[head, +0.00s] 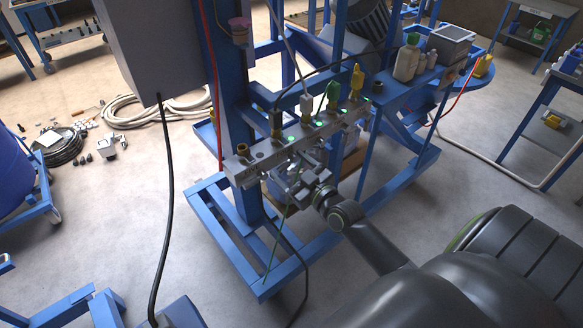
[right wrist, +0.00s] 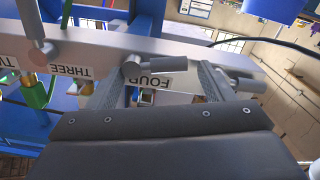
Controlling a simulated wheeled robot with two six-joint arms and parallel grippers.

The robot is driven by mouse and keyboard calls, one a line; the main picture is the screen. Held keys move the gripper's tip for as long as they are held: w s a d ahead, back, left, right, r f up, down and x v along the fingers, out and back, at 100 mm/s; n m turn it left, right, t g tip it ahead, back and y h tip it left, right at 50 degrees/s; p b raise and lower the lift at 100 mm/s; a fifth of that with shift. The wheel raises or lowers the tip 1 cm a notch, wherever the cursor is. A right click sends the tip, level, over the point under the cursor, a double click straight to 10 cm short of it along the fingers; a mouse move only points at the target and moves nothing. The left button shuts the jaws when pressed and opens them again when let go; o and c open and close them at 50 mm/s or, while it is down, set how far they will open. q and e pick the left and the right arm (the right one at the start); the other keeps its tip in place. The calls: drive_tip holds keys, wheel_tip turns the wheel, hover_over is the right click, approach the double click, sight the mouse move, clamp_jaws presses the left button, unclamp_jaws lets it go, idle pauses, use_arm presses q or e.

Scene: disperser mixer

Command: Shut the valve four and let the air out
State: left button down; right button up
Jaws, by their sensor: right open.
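The grey manifold bar (head: 285,148) runs across the blue frame, with several fittings and green lights on top. In the right wrist view, the label FOUR (right wrist: 152,82) shows upside down on the bar (right wrist: 85,42). A grey valve lever (right wrist: 150,66) lies along the bar beside this label. My right gripper (right wrist: 162,82) is open, its fingers on either side of the label and lever; contact cannot be told. In the head view my right gripper (head: 292,188) is at the bar's front. My left gripper is out of view.
Another grey lever (right wrist: 240,86) lies close by the right finger. A lever (right wrist: 40,48) stands near the label THREE (right wrist: 70,71). A grey box (head: 150,45) with a black hanging cable (head: 168,190) is left of the frame. Bottles (head: 407,62) stand on the blue shelf.

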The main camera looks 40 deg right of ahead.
drive_tip(key=shift+c, duration=0.3)
drive_tip(key=c, duration=0.9)
drive_tip(key=shift+r+m+p, duration=0.2)
drive_tip(key=shift+m+p, duration=0.05)
drive_tip(key=shift+m, duration=0.55)
drive_tip(key=shift+r+m+p, duration=0.2)
drive_tip(key=shift+m, duration=0.6)
drive_tip(key=o, duration=1)
drive_tip(key=shift+c, duration=0.2)
drive_tip(key=s+d+b, duration=0.1)
drive_tip(key=s+b, duration=0.1)
drive_tip(key=s, duration=1.5)
drive_tip(key=shift+s+d, duration=0.2)
drive_tip(key=shift+d, duration=0.05)
